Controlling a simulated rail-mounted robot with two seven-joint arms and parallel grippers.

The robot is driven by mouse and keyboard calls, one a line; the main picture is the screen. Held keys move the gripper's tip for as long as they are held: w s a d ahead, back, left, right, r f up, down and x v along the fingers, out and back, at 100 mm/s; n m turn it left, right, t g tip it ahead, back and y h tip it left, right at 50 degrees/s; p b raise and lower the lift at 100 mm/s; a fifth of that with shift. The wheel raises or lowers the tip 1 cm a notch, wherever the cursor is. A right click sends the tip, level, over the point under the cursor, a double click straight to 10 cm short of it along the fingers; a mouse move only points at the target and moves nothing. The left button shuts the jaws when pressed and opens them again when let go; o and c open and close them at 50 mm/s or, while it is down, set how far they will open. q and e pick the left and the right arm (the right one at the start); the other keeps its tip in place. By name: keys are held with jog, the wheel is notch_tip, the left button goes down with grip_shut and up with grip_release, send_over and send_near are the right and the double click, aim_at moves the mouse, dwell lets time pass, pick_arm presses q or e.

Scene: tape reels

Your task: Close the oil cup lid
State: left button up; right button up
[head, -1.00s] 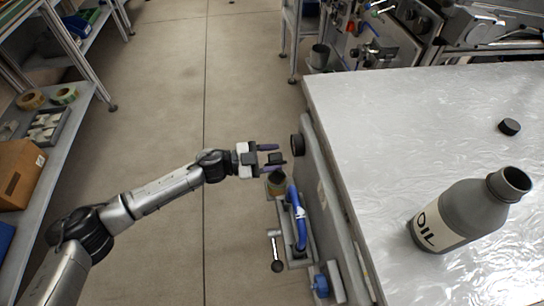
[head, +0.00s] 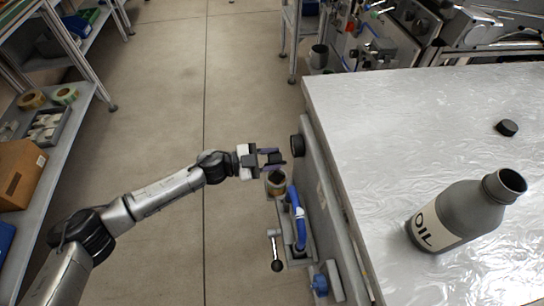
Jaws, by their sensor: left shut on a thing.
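The oil cup (head: 276,187) is a small tan cup on the side of the machine, just left of the metal-topped table. Its top looks dark inside. The lid (head: 276,158) appears as a small dark piece at the cup's far side, between the purple-tipped fingers of my left gripper (head: 271,158). My left gripper reaches in from the left and is shut on this lid, just beyond the cup's mouth. The fingers hide part of the lid. My right gripper is not in view.
A blue handle (head: 297,215), a lever (head: 276,253) and a black knob (head: 297,146) are near the cup.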

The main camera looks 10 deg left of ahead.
pick_arm(q)
jog(key=m+p, duration=0.1)
jog(key=s+m+p, duration=0.1)
jog(key=shift+d+p, duration=0.15)
jog(key=shift+p, duration=0.2)
jog(key=shift+s+d+f+m+p, duration=0.1)
jog(key=shift+s+m+p, duration=0.15)
jog(key=shift+m, duration=0.35)
jog(key=shift+s+d+f+m+p, duration=0.15)
jog(key=shift+m+p, duration=0.2)
jog(key=shift+m, duration=0.25)
jog(key=shift+s+f+m+p, duration=0.2)
jog(key=shift+s+m+p, duration=0.15)
jog(key=shift+m, duration=0.65)
jog(key=o, duration=0.7)
jog(key=shift+c, duration=0.2)
jog(key=shift+o, duration=0.5)
jog(key=shift+w, duration=0.1)
jog(key=shift+f, duration=0.15)
